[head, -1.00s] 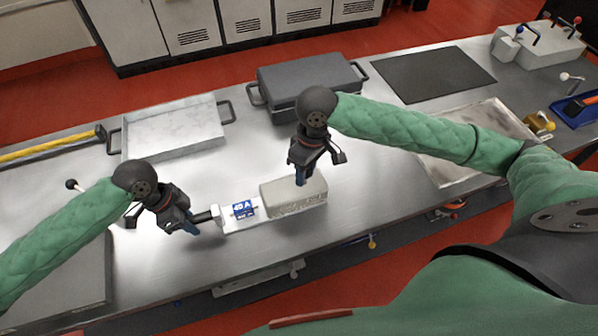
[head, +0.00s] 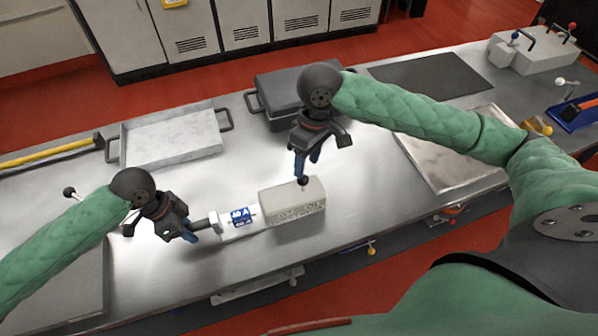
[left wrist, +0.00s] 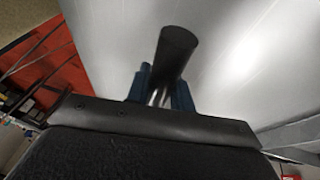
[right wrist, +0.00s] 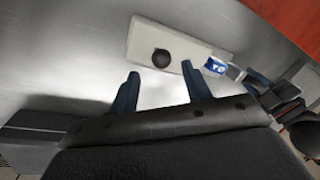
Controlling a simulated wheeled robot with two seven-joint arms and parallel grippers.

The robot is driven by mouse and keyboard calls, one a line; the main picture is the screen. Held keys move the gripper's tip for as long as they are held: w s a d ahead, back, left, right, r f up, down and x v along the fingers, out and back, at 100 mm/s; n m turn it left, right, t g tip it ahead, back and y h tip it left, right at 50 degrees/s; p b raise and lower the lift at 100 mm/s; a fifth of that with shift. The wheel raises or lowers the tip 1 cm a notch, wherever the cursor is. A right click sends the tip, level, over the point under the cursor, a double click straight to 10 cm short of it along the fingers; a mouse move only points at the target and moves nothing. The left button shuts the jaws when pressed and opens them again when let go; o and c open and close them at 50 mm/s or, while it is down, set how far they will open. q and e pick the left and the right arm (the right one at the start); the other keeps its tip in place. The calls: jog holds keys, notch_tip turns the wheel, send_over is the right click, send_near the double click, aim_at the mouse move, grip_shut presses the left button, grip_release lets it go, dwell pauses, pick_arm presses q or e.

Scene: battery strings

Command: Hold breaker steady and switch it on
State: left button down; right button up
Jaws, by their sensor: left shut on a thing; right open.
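The breaker is a grey block (head: 292,208) with a pale plate carrying a blue 40 A label (head: 240,216) on its left, flat on the steel bench. Its black ball knob (head: 303,180) stands at the block's top; it also shows in the right wrist view (right wrist: 162,58). My left gripper (head: 196,231) is shut on the dark handle at the breaker's left end; the left wrist view shows the handle (left wrist: 176,52) between blue fingers. My right gripper (head: 307,160) is open just above and behind the knob, apparently not touching it. The lever's stem is mostly hidden.
An empty metal tray (head: 170,138) stands at the back left, and a dark lidded case (head: 275,92) lies behind my right gripper. A dark mat (head: 440,78) and a shallow tray (head: 455,165) are at the right.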

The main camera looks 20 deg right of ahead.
pick_arm(q)
jog(key=shift+f, duration=0.1)
pick_arm(e)
jog(key=r, duration=0.3)
jog(key=d+r, duration=0.1)
jog(key=r, duration=0.1)
jog(key=shift+w+r, duration=0.3)
pick_arm(q)
jog(key=c, duration=1.1)
grip_release()
jog(key=shift+c, duration=0.2)
jog(key=v, duration=1.2)
